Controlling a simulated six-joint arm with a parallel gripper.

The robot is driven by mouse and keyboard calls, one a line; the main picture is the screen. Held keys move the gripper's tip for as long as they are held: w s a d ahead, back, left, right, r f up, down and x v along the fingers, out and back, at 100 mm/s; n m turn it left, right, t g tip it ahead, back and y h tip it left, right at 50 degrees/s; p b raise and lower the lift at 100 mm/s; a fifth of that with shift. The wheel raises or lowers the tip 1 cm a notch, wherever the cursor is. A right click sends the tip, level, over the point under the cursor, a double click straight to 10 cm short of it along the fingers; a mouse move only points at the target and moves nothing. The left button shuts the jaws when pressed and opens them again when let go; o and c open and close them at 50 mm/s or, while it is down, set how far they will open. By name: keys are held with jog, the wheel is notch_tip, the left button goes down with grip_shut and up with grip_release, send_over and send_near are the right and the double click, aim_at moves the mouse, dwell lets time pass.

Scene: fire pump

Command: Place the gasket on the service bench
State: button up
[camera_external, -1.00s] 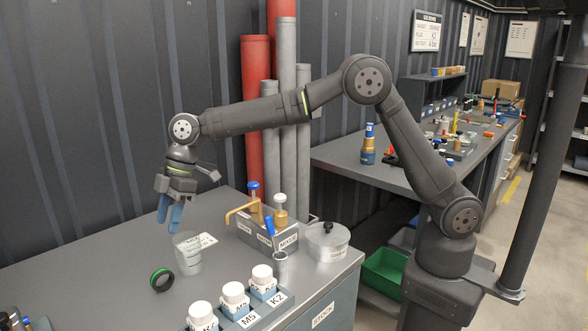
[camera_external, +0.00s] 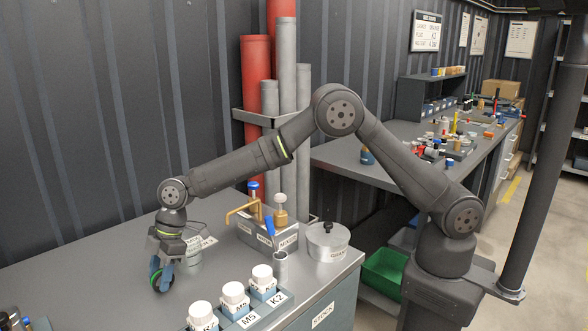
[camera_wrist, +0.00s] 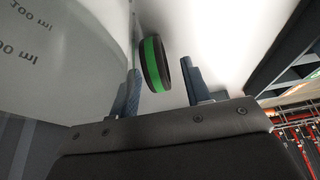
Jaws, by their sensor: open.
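The gasket (camera_external: 156,280) is a black ring with a green band around it. It stands on edge on the grey table at the left, partly hidden by my gripper. My gripper (camera_external: 161,277) is low over the table, pointing down with its blue fingers at the gasket. In the wrist view the gasket (camera_wrist: 154,63) sits between the two spread fingertips of my gripper (camera_wrist: 162,82), with a gap to the right finger. The gap on the left side is hard to judge. The service bench (camera_external: 335,158) is probably the grey bench at the back right, with tools on it.
A clear beaker (camera_external: 194,252) stands right beside my gripper; its "100 ml" marking fills the left of the wrist view. A dispenser block with taps (camera_external: 268,232), a round metal pot (camera_external: 327,242) and white-capped bottles (camera_external: 234,296) stand on the near table. Tall pipes (camera_external: 288,120) rise behind.

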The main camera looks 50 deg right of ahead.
jog(key=shift+a+f, duration=0.25)
jog(key=shift+f, duration=0.25)
grip_shut()
